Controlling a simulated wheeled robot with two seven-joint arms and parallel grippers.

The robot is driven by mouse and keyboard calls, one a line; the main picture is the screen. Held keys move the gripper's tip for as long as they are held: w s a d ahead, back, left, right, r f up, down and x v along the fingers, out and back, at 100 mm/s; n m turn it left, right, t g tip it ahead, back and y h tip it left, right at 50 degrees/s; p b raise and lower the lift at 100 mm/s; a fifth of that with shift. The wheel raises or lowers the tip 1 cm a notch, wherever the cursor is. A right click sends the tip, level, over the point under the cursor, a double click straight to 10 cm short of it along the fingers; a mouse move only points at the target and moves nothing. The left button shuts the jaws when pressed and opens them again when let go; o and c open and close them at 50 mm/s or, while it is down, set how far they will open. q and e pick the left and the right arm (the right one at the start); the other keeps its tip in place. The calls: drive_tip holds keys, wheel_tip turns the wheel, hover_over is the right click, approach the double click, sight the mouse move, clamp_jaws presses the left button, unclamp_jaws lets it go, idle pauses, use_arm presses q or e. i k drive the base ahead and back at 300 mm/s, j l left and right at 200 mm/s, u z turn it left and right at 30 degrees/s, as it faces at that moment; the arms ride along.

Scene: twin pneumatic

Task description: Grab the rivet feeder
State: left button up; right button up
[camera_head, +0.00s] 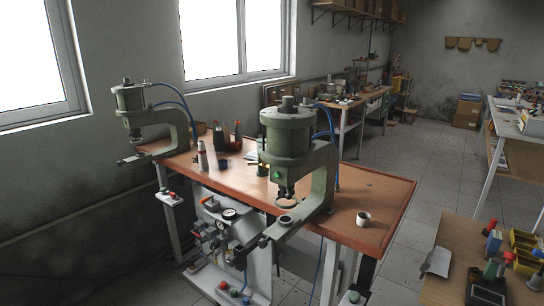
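I cannot tell for certain which object is the rivet feeder. A large green pneumatic press (291,138) stands at the front of the orange-brown workbench (345,195), with a round plate under its ram. A second green press (134,104) stands at the bench's far left end. A small white cup (363,218) stands at the right of the bench. Neither of my grippers is in view.
A brown table (450,238) at the lower right holds yellow bins (524,240) and several tools. A pneumatic control unit (225,232) with gauges sits below the bench. Grey tiled floor (405,165) is clear between the tables. More cluttered benches line the back and right.

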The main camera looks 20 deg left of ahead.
sight(261, 172)
drive_tip(key=j+u, duration=0.15)
drive_tip(key=j, duration=0.3)
drive_tip(key=k+j+u, duration=0.15)
drive_tip(key=j, duration=0.35)
drive_tip(key=i+j+z, duration=0.6)
drive_tip(key=j, duration=0.3)
